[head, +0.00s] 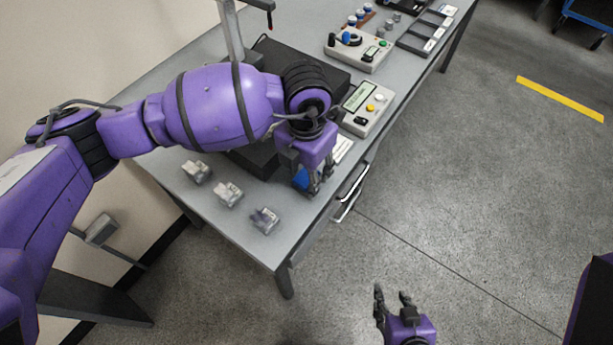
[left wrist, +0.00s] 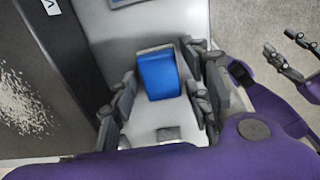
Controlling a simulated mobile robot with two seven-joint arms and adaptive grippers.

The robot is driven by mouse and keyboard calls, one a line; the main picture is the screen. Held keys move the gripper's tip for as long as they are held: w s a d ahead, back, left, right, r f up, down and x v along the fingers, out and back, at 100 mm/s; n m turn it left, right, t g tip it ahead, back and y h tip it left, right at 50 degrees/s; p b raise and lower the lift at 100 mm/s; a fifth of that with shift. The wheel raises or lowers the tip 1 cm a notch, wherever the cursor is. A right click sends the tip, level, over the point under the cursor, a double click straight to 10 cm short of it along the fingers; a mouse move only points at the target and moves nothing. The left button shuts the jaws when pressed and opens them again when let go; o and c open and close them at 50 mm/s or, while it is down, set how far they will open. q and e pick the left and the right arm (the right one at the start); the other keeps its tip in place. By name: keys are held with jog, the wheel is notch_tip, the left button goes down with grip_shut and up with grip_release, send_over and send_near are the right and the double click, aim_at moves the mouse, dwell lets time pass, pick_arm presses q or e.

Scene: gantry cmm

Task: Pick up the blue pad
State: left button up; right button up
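The blue pad (head: 300,180) lies near the front edge of the grey table, partly hidden by my left gripper (head: 318,184). In the left wrist view the blue pad (left wrist: 158,76) shows as a blue block with a grey rim, between the spread fingers of my left gripper (left wrist: 160,100). The fingers are open, with a small gap seen on each side; I cannot tell whether they touch the pad. My right gripper (head: 393,298) is open and empty, low over the floor, off the table. It also shows in the left wrist view (left wrist: 286,52).
Several small clear-and-grey parts (head: 229,194) stand on the table's near left. A black slab (head: 300,62) lies behind my left arm. A grey device with a display (head: 366,108) is right of the gripper.

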aim_at(306, 175)
pick_arm(q)
jog(key=c, duration=0.8)
jog(key=shift+r, duration=0.5)
notch_tip(306, 175, up, 2)
jog(key=shift+r, duration=0.2)
jog(key=s+r, duration=0.3)
jog(key=s, duration=0.1)
jog(key=s+d+r, duration=0.1)
jog(key=s+r, duration=0.2)
jog(key=s, duration=0.2)
jog(key=s+d+r, duration=0.1)
jog(key=s+r, duration=0.2)
jog(key=s, duration=0.1)
jog(key=shift+s+d+r+p, duration=0.25)
jog(key=shift+s+r+p, duration=0.05)
jog(key=shift+s+p, duration=0.1)
